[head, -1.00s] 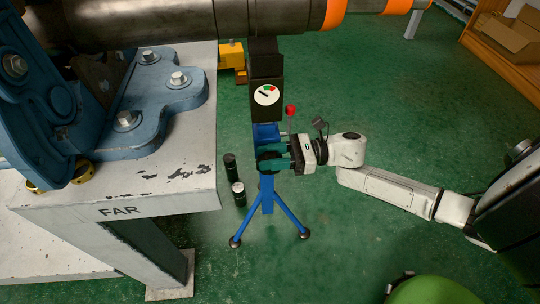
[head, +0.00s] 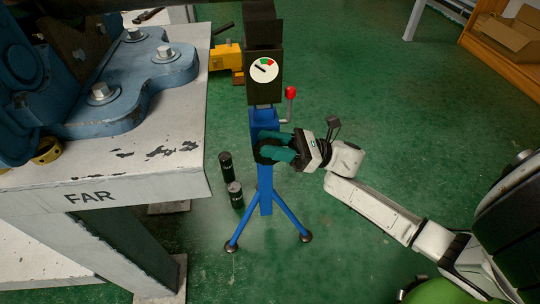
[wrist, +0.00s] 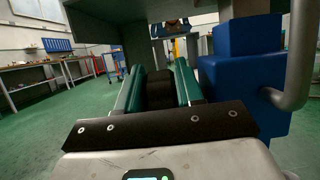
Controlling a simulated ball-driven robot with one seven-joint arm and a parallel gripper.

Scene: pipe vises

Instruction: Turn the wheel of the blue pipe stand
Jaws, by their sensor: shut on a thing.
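The blue pipe stand (head: 265,185) stands upright on spread legs in the middle of the head view. Its black upper part carries a round white gauge (head: 263,70), and a red-knobbed handle (head: 291,92) sticks out at its right. My gripper (head: 268,150) is at the stand's post, below the handle, with its green fingers shut on the black wheel. The fingers hide most of the wheel in the head view. In the wrist view the black wheel (wrist: 159,90) shows between the two green fingers, and the blue post (wrist: 247,85) is close on the right.
A worn white table marked FAR (head: 140,178) with a blue bolted vise (head: 120,80) stands close at left. Two black cylinders (head: 226,165) stand on the floor beside the stand. A yellow object (head: 226,57) lies behind. The green floor at right is open.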

